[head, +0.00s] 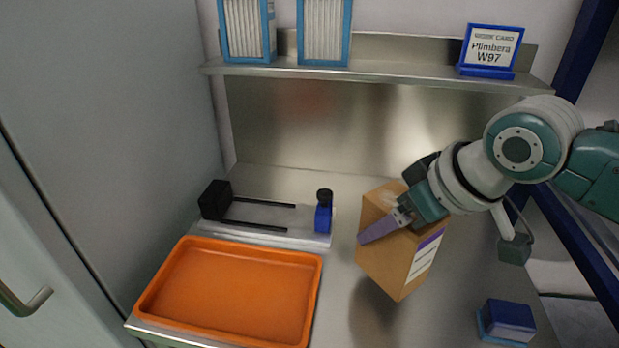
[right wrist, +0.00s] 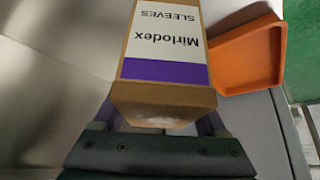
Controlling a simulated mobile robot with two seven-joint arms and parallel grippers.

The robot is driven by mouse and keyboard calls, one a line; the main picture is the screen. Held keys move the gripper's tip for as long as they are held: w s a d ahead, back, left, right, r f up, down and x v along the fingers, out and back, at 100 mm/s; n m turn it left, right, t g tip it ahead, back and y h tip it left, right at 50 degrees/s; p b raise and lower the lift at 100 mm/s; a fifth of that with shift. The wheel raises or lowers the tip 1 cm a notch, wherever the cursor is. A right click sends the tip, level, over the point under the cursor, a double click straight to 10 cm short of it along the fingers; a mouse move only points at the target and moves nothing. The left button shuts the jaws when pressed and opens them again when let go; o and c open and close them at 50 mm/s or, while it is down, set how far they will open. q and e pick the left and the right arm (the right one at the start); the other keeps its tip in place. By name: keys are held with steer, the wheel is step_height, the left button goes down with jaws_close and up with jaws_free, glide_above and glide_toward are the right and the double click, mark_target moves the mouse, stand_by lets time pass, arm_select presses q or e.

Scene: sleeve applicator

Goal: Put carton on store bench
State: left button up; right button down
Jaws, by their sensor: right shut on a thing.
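A brown carton (head: 392,262) with a white and purple label is held by my right gripper (head: 384,226) in the head view. It is tilted and appears to be above the steel bench (head: 345,300), with a dark shadow below it. In the right wrist view the carton (right wrist: 165,92) fills the space between the fingers, and its label reads "Mirlodex SLEEVES" upside down. My right gripper is shut on the carton. My left gripper is not in view.
An orange tray (head: 232,290) lies at the front left. Behind it is a fixture with a black block (head: 215,200) and a blue post (head: 323,215). A blue box (head: 508,320) sits at the front right. A shelf (head: 400,77) holds filter-like boxes and a work card (head: 491,50).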

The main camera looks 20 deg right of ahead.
mark_target(386, 243)
steer(key=shift+f+b, duration=0.35)
steer(key=shift+f, duration=1.45)
steer(key=shift+f, duration=0.2)
jaws_free()
steer(key=shift+s+r, duration=0.1)
steer(key=shift+r, duration=0.4)
steer(key=p+v, duration=0.3)
steer(key=v, duration=0.8)
steer(key=s+a+f+g, duration=0.1)
steer(key=s+a, duration=0.2)
steer(key=s, duration=0.5)
steer(key=s+a+f+g+h, duration=0.1)
steer(key=s+a, duration=0.2)
steer(key=s, duration=0.4)
steer(key=shift+s+a+m+g, duration=0.25)
steer(key=shift+s+m+g, duration=0.05)
steer(key=shift+s+g, duration=0.1)
